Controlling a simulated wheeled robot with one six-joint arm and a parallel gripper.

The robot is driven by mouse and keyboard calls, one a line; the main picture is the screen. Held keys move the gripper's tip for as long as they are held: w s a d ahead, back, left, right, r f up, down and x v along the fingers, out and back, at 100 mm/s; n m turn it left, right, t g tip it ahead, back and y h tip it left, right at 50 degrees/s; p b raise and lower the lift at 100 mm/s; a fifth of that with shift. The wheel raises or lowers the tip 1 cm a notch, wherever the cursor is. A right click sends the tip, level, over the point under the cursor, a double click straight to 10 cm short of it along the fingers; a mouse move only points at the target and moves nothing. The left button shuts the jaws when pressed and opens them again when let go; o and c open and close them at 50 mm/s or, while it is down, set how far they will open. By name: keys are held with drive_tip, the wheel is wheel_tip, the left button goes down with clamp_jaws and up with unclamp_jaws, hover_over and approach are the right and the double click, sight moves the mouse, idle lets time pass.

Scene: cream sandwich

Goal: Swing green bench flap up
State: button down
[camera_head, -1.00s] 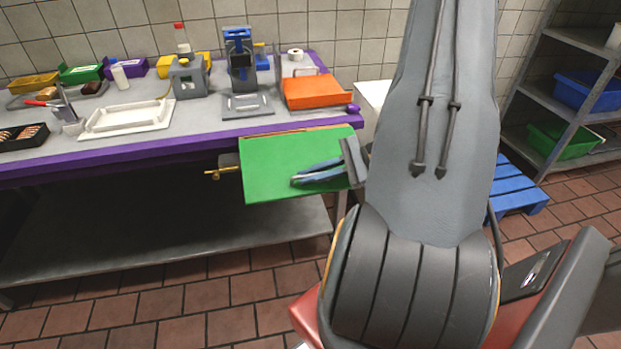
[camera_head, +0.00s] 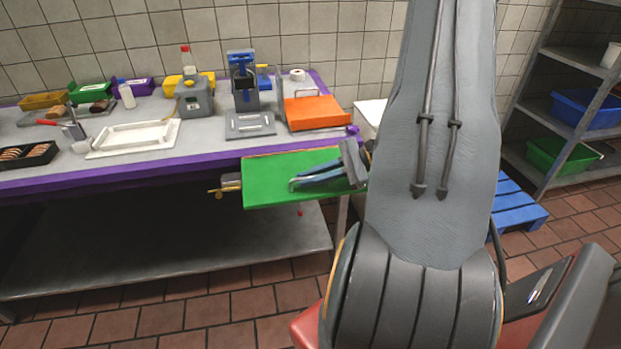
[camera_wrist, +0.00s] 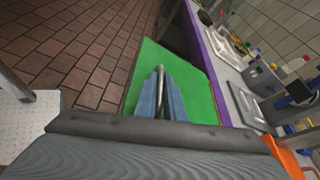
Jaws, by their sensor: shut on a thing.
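The green bench flap (camera_head: 266,184) sticks out from the front edge of the bench (camera_head: 130,180), close to level, its front edge a little below the bench top. My gripper (camera_head: 298,184) lies over the flap's upper face with its blue fingers low against it. In the wrist view, the flap (camera_wrist: 199,92) spreads under my gripper (camera_wrist: 161,80). The fingers are shut on a thin metal handle bar (camera_wrist: 160,74) on the flap. The wrist hides part of the flap's right side.
A brass-ended bolt (camera_head: 220,191) is under the bench edge, left of the flap. A blue pallet (camera_head: 516,207) is on the floor at right. A lower shelf (camera_head: 180,255) runs below.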

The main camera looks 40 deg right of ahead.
sight(337, 186)
drive_tip(key=shift+w+d+r, duration=0.1)
drive_tip(key=shift+w+r, duration=0.05)
drive_tip(key=c, duration=1.8)
unclamp_jaws()
drive_tip(key=shift+c, duration=0.2)
drive_tip(key=b+v, duration=0.2)
drive_tip(key=v, duration=0.5)
drive_tip(key=shift+s+d, duration=0.25)
drive_tip(key=shift+d, duration=0.05)
